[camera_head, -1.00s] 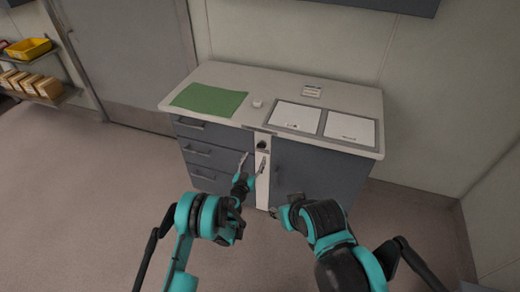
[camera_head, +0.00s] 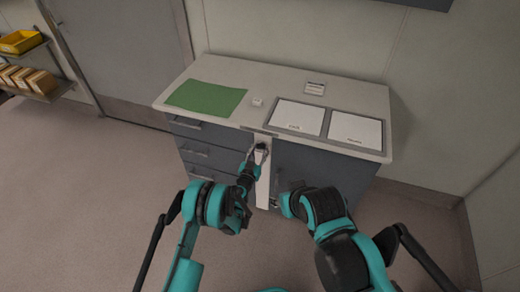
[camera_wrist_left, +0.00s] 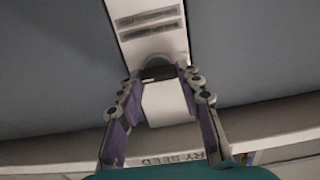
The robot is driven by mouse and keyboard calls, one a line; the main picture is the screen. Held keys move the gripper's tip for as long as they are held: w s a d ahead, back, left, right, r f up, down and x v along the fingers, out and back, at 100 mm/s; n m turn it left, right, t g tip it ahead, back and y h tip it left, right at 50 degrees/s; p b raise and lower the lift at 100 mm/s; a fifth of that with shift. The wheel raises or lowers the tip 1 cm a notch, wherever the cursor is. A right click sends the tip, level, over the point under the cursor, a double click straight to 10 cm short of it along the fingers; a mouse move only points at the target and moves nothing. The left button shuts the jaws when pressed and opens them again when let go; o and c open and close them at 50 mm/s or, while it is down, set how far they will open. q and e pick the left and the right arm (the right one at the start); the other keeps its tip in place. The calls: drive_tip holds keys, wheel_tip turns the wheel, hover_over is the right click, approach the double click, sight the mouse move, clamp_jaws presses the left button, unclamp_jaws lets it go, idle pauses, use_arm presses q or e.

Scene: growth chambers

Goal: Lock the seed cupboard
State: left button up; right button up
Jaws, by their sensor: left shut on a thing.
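The seed cupboard is the grey-blue door (camera_head: 325,172) under the right half of the counter, and it looks closed. A white upright strip (camera_head: 263,185) runs between it and the drawers. A dark lock knob (camera_head: 261,147) sits near the top of the strip. My left gripper (camera_head: 258,152) is shut on the knob. In the left wrist view, the fingertips (camera_wrist_left: 161,75) close on the knob's dark bar, in front of a round grey plate (camera_wrist_left: 158,59). The knob's exact angle is hard to tell. My right gripper (camera_head: 277,203) is low before the door, with its fingers unclear.
The counter holds a green mat (camera_head: 206,97), a small white block (camera_head: 257,101), a label card (camera_head: 315,88) and a grey tray (camera_head: 326,125) with two white panels. Drawers (camera_head: 205,150) are at left. A shelf with a yellow bin (camera_head: 20,41) stands far left. Floor around is clear.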

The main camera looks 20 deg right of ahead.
use_arm(q)
drive_tip(key=shift+c, duration=0.6)
drive_tip(key=n, duration=0.3)
drive_tip(key=shift+a+n, duration=0.1)
drive_tip(key=shift+n, duration=0.3)
drive_tip(key=n, duration=0.5)
drive_tip(key=shift+w+f+n, duration=0.1)
drive_tip(key=shift+n, duration=0.2)
drive_tip(key=shift+a+f+n, duration=0.1)
drive_tip(key=shift+f+n, duration=0.05)
drive_tip(key=shift+n, duration=4.15)
